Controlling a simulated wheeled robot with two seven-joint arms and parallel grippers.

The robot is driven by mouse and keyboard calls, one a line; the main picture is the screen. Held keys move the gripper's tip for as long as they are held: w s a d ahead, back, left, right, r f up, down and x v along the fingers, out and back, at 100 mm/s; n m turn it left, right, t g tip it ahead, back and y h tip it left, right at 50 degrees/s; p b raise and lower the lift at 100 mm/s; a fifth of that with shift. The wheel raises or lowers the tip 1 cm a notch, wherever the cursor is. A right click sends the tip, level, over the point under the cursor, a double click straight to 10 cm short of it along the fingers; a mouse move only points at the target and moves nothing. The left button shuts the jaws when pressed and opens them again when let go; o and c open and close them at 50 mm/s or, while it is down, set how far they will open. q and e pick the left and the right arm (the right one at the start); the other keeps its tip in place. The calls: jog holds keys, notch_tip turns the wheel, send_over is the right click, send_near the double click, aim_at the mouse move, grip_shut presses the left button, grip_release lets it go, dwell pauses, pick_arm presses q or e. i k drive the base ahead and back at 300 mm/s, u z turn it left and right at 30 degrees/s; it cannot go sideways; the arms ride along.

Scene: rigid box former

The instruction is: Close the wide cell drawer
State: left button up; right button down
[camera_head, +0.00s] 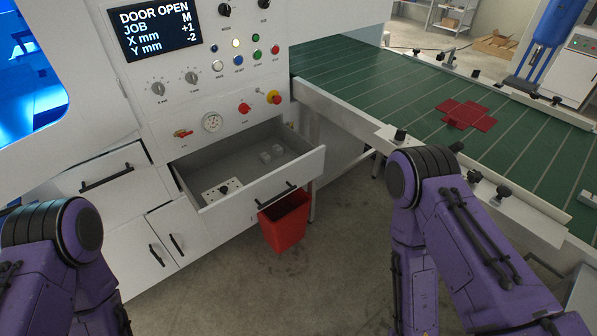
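The wide drawer (257,189) is pulled out of the white machine cabinet, below the control panel. Its front has a black bar handle (276,196). Inside lie a white plate with dark dots (222,189) and small light blocks (271,153). My purple left arm stands at the lower left and my purple right arm at the right, both apart from the drawer. Neither gripper shows in this view.
A red bin (287,220) stands under the drawer's right end. A closed drawer with a black handle (106,178) is at the left, with cabinet doors (164,247) below. A green conveyor (400,95) carries a red flat piece (467,115). The panel screen (154,28) reads DOOR OPEN. Floor in front is clear.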

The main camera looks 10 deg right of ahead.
aim_at(197, 170)
jog(key=u, duration=0.05)
jog(key=i, duration=0.95)
jog(key=z, duration=0.35)
